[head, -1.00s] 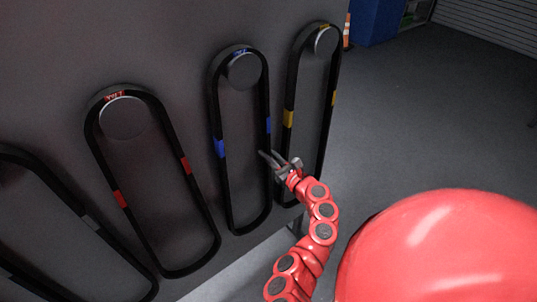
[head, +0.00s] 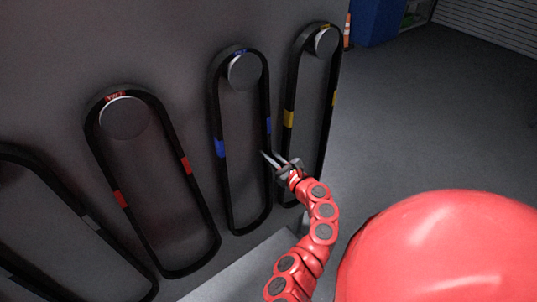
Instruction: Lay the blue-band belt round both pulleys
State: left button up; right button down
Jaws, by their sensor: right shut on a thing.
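The blue-band belt (head: 220,172) is a long black loop with blue patches. It hangs on a round grey peg (head: 243,72) on the dark wall panel, with its lower end hanging free. My right gripper (head: 269,156) is shut on the right-hand strand of this belt, a little below the right blue patch. The jaws hide a short piece of the strand. My left gripper is not in view. No pair of pulleys with a belt path shows in this view.
A red-band belt (head: 118,198) hangs on a peg to the left, and a yellow-band belt (head: 289,118) hangs close by on the right. A grey-band belt (head: 91,222) is partly cut off at far left. Open floor (head: 420,130) lies to the right.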

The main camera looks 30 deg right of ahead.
jog(key=shift+r, duration=0.15)
dwell(0.4)
jog(key=shift+r+p, duration=0.75)
jog(key=shift+p, duration=0.05)
jog(key=shift+f, duration=0.1)
jog(key=shift+s+d, duration=0.15)
jog(key=shift+s, duration=1.15)
jog(key=shift+s+d, duration=0.15)
jog(key=shift+s, duration=1.15)
jog(key=shift+s+d+b, duration=0.1)
jog(key=shift+s+b, duration=0.5)
jog(key=shift+s, duration=1.75)
